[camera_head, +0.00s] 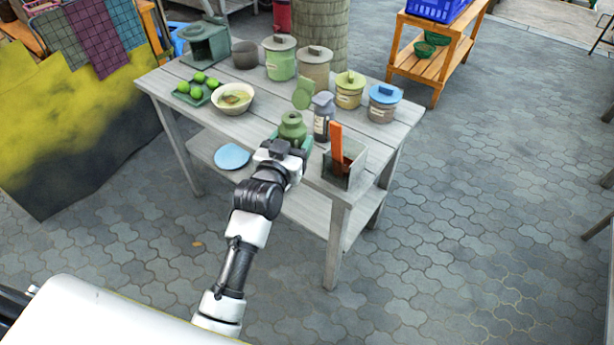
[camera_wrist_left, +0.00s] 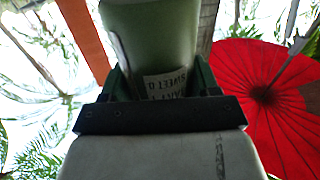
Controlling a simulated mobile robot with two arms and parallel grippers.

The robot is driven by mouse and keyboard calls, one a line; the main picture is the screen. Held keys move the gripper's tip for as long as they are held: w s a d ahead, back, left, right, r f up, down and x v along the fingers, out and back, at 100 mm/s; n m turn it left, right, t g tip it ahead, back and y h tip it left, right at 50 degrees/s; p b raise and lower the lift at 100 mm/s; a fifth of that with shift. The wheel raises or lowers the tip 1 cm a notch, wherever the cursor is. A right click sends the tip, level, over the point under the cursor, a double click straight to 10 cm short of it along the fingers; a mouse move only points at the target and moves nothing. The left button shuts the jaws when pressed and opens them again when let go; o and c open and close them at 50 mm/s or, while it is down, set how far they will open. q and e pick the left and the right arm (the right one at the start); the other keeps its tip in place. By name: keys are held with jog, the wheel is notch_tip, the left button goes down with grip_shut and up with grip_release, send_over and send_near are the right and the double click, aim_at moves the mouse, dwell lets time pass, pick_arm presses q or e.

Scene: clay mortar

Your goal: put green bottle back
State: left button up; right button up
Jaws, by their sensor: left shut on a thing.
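The green bottle (camera_head: 292,126) is near the front edge of the grey wooden table (camera_head: 243,127), at the front of a small green tray (camera_head: 307,146). My left gripper (camera_head: 284,147) is shut on it from the front side. The left wrist view shows the pale green bottle (camera_wrist_left: 150,45) between the fingers, with part of a printed label facing the camera. The gripper and arm hide the bottle's lower part, so I cannot tell whether it touches the tray. My right gripper is not in view.
A dark bottle (camera_head: 322,120) stands close behind and right. A grey box (camera_head: 345,168) with an orange upright piece (camera_head: 337,145) is to the right. A soup bowl (camera_head: 232,100), limes (camera_head: 197,84) and lidded jars (camera_head: 281,62) stand further back. A blue plate (camera_head: 231,157) is on the lower shelf.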

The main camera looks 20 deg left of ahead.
pick_arm(q)
jog(key=w+a+b, duration=0.2)
jog(key=w+b, duration=0.4)
jog(key=w, duration=0.6)
jog(key=shift+d+f+b, duration=0.1)
jog(key=shift+f+b, duration=0.5)
jog(key=shift+f, duration=4.35)
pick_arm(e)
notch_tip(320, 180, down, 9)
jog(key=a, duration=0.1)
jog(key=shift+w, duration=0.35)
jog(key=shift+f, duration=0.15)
pick_arm(q)
jog(key=o, duration=0.6)
jog(key=shift+f, duration=0.2)
jog(key=shift+c, duration=0.2)
jog(key=o, duration=0.4)
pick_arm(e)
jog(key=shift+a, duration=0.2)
pick_arm(q)
jog(key=shift+r, duration=0.1)
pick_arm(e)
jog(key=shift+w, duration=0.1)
